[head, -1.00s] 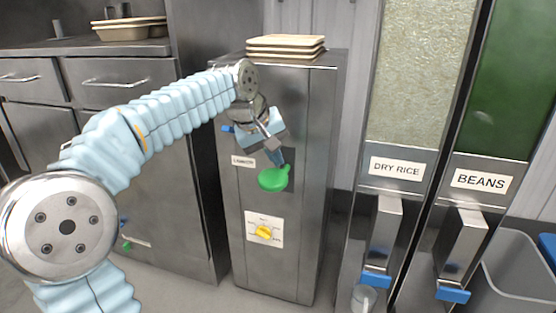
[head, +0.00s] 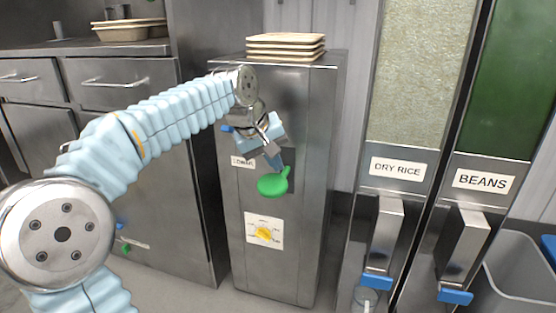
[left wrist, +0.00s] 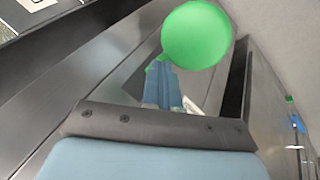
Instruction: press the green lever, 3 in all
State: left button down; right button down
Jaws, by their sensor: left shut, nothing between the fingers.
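The green lever (head: 272,185) sticks out from the front of a steel cabinet, with a round green paddle at its end. In the left wrist view its paddle (left wrist: 197,35) shows large, just beyond my fingertips. My left gripper (head: 273,161) is shut and empty, right above the lever, with its fingers pointing down at it. In the left wrist view my blue fingertips (left wrist: 164,72) are together at the lever's stem; whether they touch it I cannot tell. My right gripper is in neither view.
Below the lever is a yellow dial (head: 264,233) on a white plate. Stacked trays (head: 286,46) sit on the cabinet. To the right stand dispensers labelled dry rice (head: 397,168) and beans (head: 481,181), with a clear cup (head: 366,298) under the rice one. A grey bin (head: 520,270) is at far right.

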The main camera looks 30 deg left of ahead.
pick_arm(q)
jog(key=shift+s+f+b, duration=0.2)
jog(key=shift+f+b, duration=0.25)
jog(key=shift+f, duration=0.2)
dwell(0.3)
dwell(0.5)
jog(key=shift+r, duration=0.25)
jog(key=shift+w+a+r+p, duration=0.1)
jog(key=shift+w+r+p, duration=0.2)
jog(key=shift+r+p, duration=0.7)
jog(key=shift+w+r+p, duration=0.25)
jog(key=shift+r+p, duration=0.5)
jog(key=shift+p, duration=0.4)
jog(key=shift+w+a+r+p, duration=0.1)
jog(key=shift+w+r+p, duration=0.2)
jog(key=shift+r+p, duration=0.7)
jog(key=r+p, duration=0.1)
jog(key=p, duration=0.1)
jog(key=w+r+p, duration=0.1)
jog(key=r+p, duration=0.2)
jog(key=shift+w+a+r+p, duration=0.15)
jog(key=shift+w+r+p, duration=0.15)
jog(key=shift+p, duration=0.1)
